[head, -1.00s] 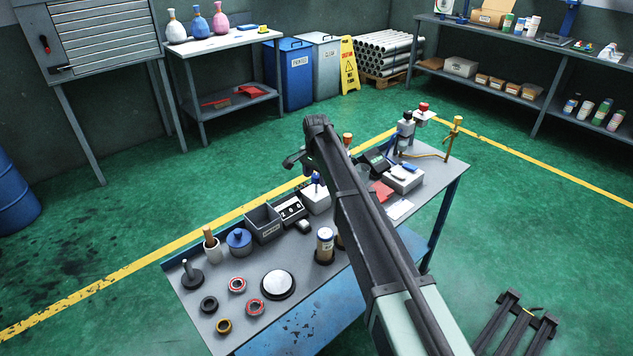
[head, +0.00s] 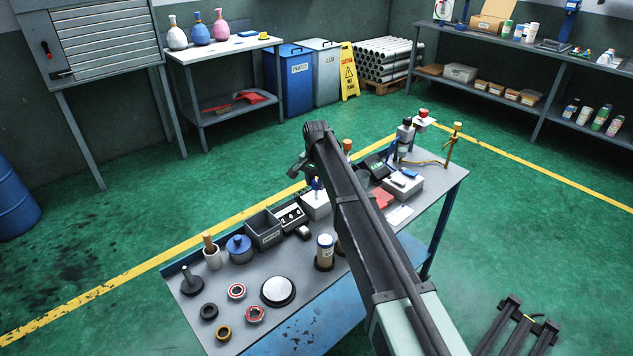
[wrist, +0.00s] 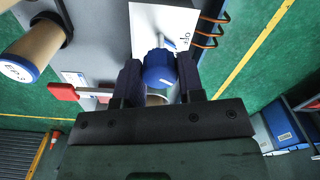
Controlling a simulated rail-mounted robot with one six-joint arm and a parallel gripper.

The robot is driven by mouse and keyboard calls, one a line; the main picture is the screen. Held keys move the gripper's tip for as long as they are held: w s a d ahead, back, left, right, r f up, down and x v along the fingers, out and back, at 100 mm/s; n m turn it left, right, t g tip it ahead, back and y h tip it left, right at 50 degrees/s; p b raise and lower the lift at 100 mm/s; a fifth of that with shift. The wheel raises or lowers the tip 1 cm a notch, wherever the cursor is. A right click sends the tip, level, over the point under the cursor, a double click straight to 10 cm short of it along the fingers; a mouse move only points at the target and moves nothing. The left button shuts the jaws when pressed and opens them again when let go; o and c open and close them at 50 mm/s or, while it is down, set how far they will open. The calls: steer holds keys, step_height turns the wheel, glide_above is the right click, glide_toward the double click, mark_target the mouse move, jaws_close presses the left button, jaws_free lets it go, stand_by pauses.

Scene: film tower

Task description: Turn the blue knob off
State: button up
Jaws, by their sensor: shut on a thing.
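The blue knob (wrist: 160,72) sits between the two dark fingers of my gripper (wrist: 160,76) in the wrist view, with a finger against each side. My gripper is shut on it. The knob is mounted on a white panel (wrist: 150,22) with the label "OFF" printed to the right of the knob. A pale pointer mark shows beside the knob's top right edge, toward the label. In the head view a small blue piece shows on the white box (head: 317,207) on the bench. My arm hides much of that area.
The bench (head: 203,284) holds a grey bin (head: 264,226), a blue-lidded pot (head: 238,248), a white-labelled cylinder (head: 325,250) and several rings.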

mark_target(316, 182)
steer(key=n, duration=0.5)
steer(key=shift+n, duration=0.3)
stand_by(0.4)
steer(key=o, duration=0.9)
steer(key=shift+r, duration=0.1)
step_height(316, 182, up, 10)
steer(key=p, duration=1)
steer(key=shift+r+p, duration=0.25)
steer(key=shift+p, duration=0.15)
